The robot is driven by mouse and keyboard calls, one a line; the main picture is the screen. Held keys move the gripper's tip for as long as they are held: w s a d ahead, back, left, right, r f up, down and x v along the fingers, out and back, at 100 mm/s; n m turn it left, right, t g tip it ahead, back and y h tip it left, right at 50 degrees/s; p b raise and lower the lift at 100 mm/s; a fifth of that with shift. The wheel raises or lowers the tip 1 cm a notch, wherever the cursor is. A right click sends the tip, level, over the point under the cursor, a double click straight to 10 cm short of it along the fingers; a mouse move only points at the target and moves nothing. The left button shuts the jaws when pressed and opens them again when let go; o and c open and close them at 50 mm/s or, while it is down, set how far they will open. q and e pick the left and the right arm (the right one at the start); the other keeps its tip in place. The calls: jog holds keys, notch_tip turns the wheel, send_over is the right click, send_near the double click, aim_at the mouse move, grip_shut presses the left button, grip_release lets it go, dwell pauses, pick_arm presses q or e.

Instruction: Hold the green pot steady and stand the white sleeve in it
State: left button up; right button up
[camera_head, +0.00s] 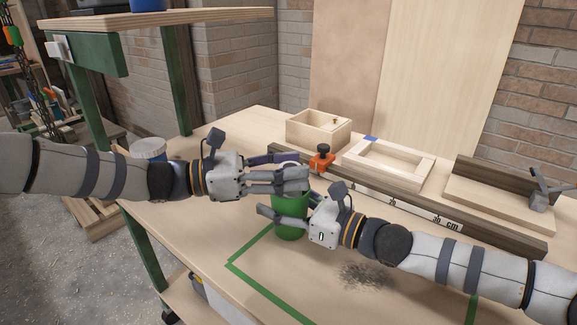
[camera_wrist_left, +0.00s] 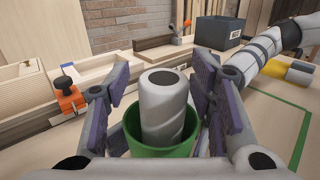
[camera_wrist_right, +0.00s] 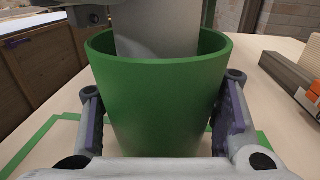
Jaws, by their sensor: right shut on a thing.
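The green pot (camera_head: 290,218) stands upright on the workbench. My right gripper (camera_head: 282,210) is shut on it, with a finger on each side in the right wrist view (camera_wrist_right: 160,100). The white sleeve (camera_wrist_left: 162,105) stands roughly upright inside the pot, its upper part above the rim; its lower end is hidden by the pot wall. My left gripper (camera_head: 303,172) is above the pot, its fingers on either side of the sleeve. In the left wrist view narrow gaps show between sleeve and fingers, so it looks open. In the head view these fingers mostly hide the sleeve.
Behind the pot are an orange clamp (camera_head: 321,160), a wooden box (camera_head: 318,131), a wooden frame (camera_head: 385,164) and a long rail with a scale (camera_head: 425,217). Green tape (camera_head: 268,285) marks the bench in front. A dark speckled patch (camera_head: 362,275) lies below my right arm.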

pick_arm(q)
jog(key=v, duration=1.2)
pick_arm(e)
jog(key=o, duration=1.2)
jog(key=shift+d, duration=0.1)
